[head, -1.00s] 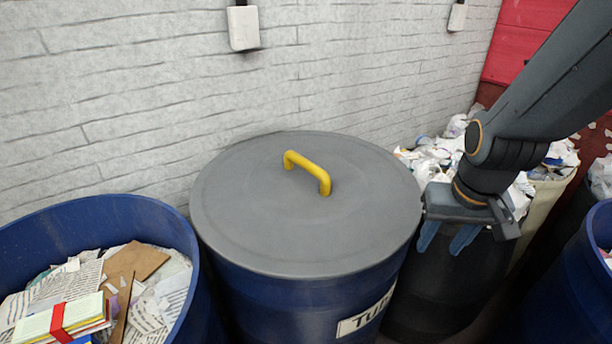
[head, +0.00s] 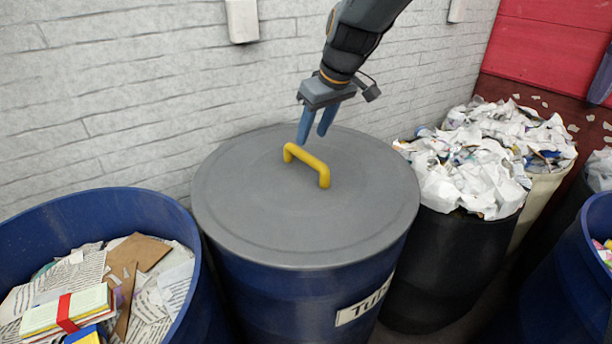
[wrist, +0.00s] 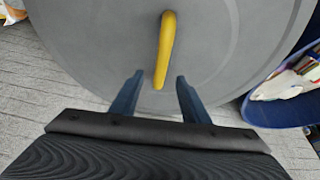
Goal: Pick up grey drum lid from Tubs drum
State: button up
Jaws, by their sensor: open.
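The grey drum lid (head: 255,220) lies flat on top of the blue Tubs drum (head: 290,300), whose white label is partly cut off from view by the drum's curve. A yellow arched handle (head: 307,164) stands at the lid's middle. My gripper (head: 314,139) is open and empty, fingers pointing down, above the lid at the far end of the handle. In the wrist view the lid (wrist: 110,40) fills the upper part. The handle (wrist: 165,50) runs lengthwise, its near end between the two fingertips of my gripper (wrist: 160,82). The height gap to the handle is hard to judge.
An open blue drum (head: 120,200) with paper and cardboard stands at the left. A black drum (head: 440,265) heaped with crumpled paper (head: 480,160) stands at the right. Another blue drum (head: 590,235) is at the right edge. A white brick wall (head: 130,90) rises close behind.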

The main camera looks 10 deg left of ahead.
aim_at(307, 154)
jog(key=x, duration=0.2)
jog(key=p+x, duration=0.2)
jog(key=x, duration=0.1)
jog(key=shift+s+f, duration=0.25)
jog(key=shift+f, duration=0.25)
jog(key=shift+w+f, duration=0.1)
jog(key=shift+f, duration=0.25)
jog(key=shift+f, duration=0.25)
grip_shut()
dwell(1.2)
jog(key=shift+r, duration=0.1)
